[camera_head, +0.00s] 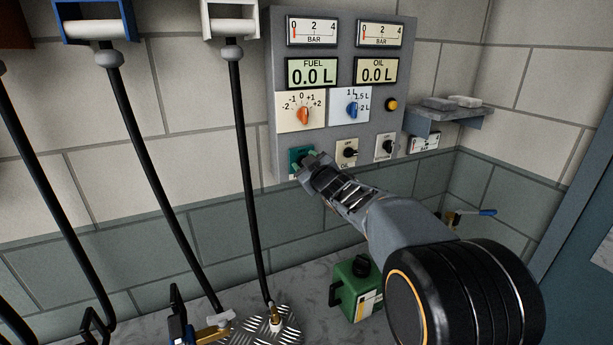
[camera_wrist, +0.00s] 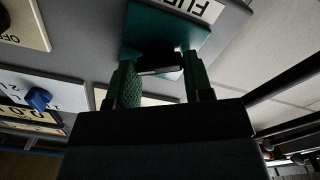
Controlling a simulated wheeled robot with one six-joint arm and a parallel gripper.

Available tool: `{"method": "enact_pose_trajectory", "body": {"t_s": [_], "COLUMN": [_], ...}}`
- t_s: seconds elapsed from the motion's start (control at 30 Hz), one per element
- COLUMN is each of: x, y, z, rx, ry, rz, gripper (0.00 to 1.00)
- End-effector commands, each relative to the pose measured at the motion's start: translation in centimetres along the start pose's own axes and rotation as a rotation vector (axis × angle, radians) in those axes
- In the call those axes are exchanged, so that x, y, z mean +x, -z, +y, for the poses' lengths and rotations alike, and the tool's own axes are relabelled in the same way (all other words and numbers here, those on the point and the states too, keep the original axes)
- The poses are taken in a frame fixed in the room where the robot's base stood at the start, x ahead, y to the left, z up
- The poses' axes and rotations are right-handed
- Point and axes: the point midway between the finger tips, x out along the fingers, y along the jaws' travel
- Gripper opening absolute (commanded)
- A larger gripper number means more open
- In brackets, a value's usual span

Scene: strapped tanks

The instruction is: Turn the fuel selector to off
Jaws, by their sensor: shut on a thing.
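The fuel selector's green plate (camera_head: 294,155) is at the lower left of the grey panel. In the wrist view its plate (camera_wrist: 145,22) carries an upside-down FUEL label, partly cut off by the frame. My gripper (camera_head: 309,160) is at this selector and covers most of it in the head view. In the wrist view my gripper (camera_wrist: 160,78) has its green-padded fingers on either side of the dark selector knob (camera_wrist: 160,60), shut on it. The knob's pointing direction and the plate's position marks cannot be read.
The grey panel (camera_head: 340,118) also holds an OIL selector (camera_head: 347,152), another selector (camera_head: 386,148), an orange knob (camera_head: 303,116), a blue knob (camera_head: 352,109) and a yellow button (camera_head: 391,104). Both displays read 0.0 L. A green can (camera_head: 352,290) stands below. Black hoses hang at left.

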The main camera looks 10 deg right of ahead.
Motion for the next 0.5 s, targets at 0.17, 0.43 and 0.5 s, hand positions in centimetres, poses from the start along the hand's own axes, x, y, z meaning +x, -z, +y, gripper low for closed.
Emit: {"method": "enact_pose_trajectory", "body": {"t_s": [0.17,0.43,0.5], "x": [0.01,0.0,0.0], "y": [-0.39,-0.29,-0.3], "z": [-0.34,-0.39,-0.42], "rx": [-0.17,-0.427,-0.492], "ry": [0.0,-0.001,-0.001], "rz": [0.002,0.002,0.002], "gripper": [0.23,0.23,0.23]}}
